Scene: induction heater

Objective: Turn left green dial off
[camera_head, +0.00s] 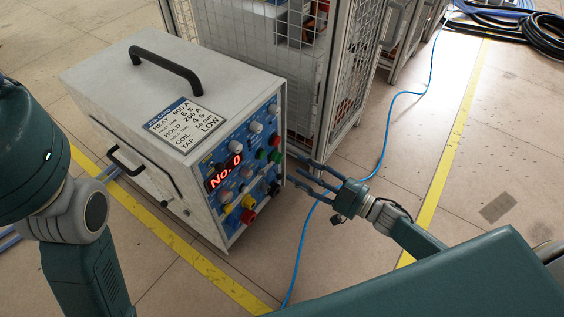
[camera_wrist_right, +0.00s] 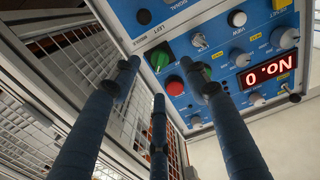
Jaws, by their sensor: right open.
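The left green dial (camera_head: 261,154) sits on the blue front panel (camera_head: 235,207) of the heater box, right of the lit red display. In the right wrist view it (camera_wrist_right: 207,72) is partly hidden behind a finger, and the panel looks upside down. A second green dial (camera_head: 275,156) is close to its right; it also shows in the wrist view (camera_wrist_right: 158,57). A red button (camera_head: 275,141) is just above it. My right gripper (camera_head: 305,178) is open and empty, its fingers spread and pointing at the panel's right side. I see no contact with the dials. My left gripper is out of view.
The display (camera_head: 224,172) reads "No. 0". A wire-mesh cage (camera_head: 335,85) stands close behind the box on the right. A blue cable (camera_head: 383,140) crosses the floor near my right gripper. The floor to the right is mostly free.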

